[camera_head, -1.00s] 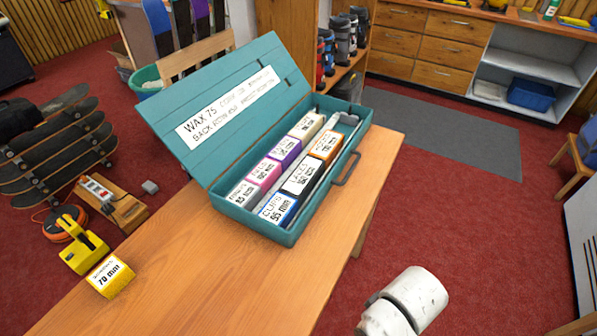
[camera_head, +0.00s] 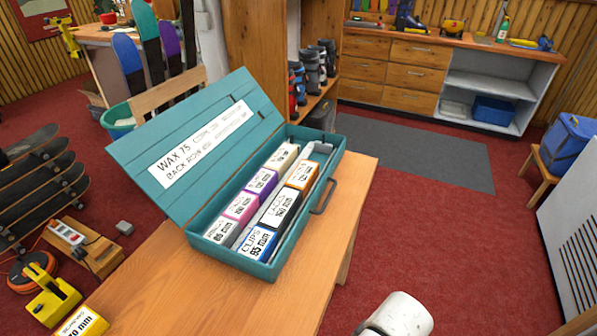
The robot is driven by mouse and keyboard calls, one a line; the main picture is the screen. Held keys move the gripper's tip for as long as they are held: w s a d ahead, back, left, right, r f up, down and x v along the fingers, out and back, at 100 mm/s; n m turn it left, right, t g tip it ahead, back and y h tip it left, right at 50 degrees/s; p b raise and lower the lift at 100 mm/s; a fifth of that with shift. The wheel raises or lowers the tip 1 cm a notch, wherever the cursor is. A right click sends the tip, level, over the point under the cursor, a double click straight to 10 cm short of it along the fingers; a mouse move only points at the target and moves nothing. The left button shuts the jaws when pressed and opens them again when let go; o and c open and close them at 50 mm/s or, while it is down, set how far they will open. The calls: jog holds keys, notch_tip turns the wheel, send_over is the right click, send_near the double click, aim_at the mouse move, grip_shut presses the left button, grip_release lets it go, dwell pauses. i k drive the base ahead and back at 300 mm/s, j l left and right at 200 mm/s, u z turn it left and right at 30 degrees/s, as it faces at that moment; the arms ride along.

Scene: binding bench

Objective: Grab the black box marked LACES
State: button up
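The black box marked LACES (camera_head: 281,211) stands inside the open teal toolbox (camera_head: 291,262) on the wooden bench. It is the middle box of the right-hand row, with a white label on top. The blue box marked CLIPS (camera_head: 257,242) is on its near side, and an orange box (camera_head: 303,176) is on its far side. A grey divider runs along its left, and the toolbox wall is on its right. Its lower part is hidden in the toolbox. My gripper is not in view; only a white part of my arm shows at the bottom edge.
The raised lid (camera_head: 200,140) stands open on the left. A handle (camera_head: 324,196) sticks out from the toolbox's right side. A yellow box (camera_head: 82,322) and a yellow tool (camera_head: 52,295) are at lower left. Red floor is clear right of the bench.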

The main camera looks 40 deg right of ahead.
aim_at(277, 218)
jog(key=l+u, duration=0.35)
jog(key=l, duration=0.25)
jog(key=l+u, duration=0.35)
jog(key=l, duration=0.3)
jog(key=i, duration=0.05)
